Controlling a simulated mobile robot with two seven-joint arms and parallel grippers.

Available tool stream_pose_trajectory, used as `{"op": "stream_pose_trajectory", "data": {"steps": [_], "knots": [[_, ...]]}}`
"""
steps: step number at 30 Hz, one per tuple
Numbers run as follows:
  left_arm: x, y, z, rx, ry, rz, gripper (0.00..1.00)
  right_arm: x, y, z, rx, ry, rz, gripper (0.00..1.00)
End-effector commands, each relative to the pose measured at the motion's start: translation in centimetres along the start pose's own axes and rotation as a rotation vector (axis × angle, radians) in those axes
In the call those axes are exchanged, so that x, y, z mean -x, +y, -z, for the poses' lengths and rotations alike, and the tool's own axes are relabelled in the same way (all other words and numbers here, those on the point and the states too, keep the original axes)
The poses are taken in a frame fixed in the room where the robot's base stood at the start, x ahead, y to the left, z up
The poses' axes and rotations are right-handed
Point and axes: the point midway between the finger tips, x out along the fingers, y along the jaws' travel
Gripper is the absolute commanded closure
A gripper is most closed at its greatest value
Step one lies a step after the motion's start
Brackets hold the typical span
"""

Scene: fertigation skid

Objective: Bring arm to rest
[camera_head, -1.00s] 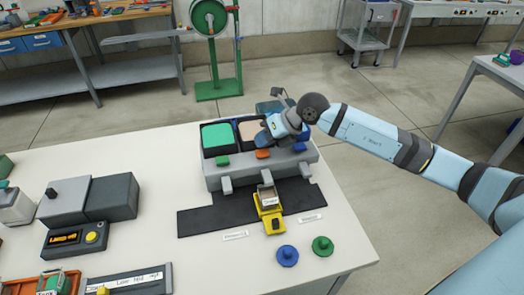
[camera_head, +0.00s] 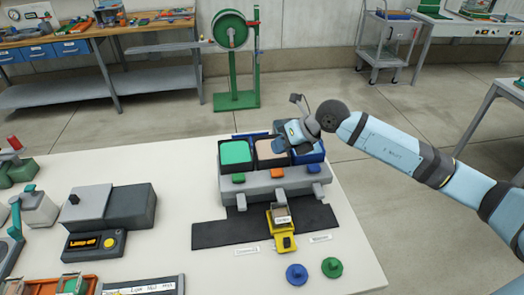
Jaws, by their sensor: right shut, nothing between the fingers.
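My right arm comes in from the right. My right gripper (camera_head: 284,144) is shut and empty, above the back of a grey three-bin unit (camera_head: 266,184). It overlaps the beige bin (camera_head: 271,152) and the blue bin (camera_head: 308,154) in the picture; its exact height above them is hard to tell. The green bin (camera_head: 236,153) is clear of it. My left gripper is not in view.
A yellow scale-like device (camera_head: 284,241) stands on a dark mat (camera_head: 225,233) before the bins. A blue knob (camera_head: 296,273) and a green knob (camera_head: 332,267) sit in front. A grey box with a lit display (camera_head: 93,243) is left.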

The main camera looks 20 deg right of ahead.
Motion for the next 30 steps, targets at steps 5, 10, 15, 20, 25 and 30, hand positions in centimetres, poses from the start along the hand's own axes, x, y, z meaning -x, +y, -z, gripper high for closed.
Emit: {"op": "stream_pose_trajectory", "data": {"steps": [5,10,15,20,25,30], "knots": [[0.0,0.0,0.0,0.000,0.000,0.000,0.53,-0.1,0.2,0.1,-0.005,0.001,-0.010,1.00],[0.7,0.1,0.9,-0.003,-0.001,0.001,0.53,-1.8,4.2,2.6,-0.116,0.007,-0.222,1.00],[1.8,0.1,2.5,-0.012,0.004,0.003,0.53,-2.7,10.9,6.0,-0.473,-0.062,-0.635,1.00],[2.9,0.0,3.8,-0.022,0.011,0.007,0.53,-2.2,12.7,7.8,-0.962,-0.207,-0.895,1.00],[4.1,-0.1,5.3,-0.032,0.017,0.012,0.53,-2.4,9.9,11.9,-1.573,-0.385,-0.950,1.00],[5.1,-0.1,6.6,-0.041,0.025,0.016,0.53,-3.6,6.5,20.5,-2.179,-0.506,-0.785,1.00]]}}
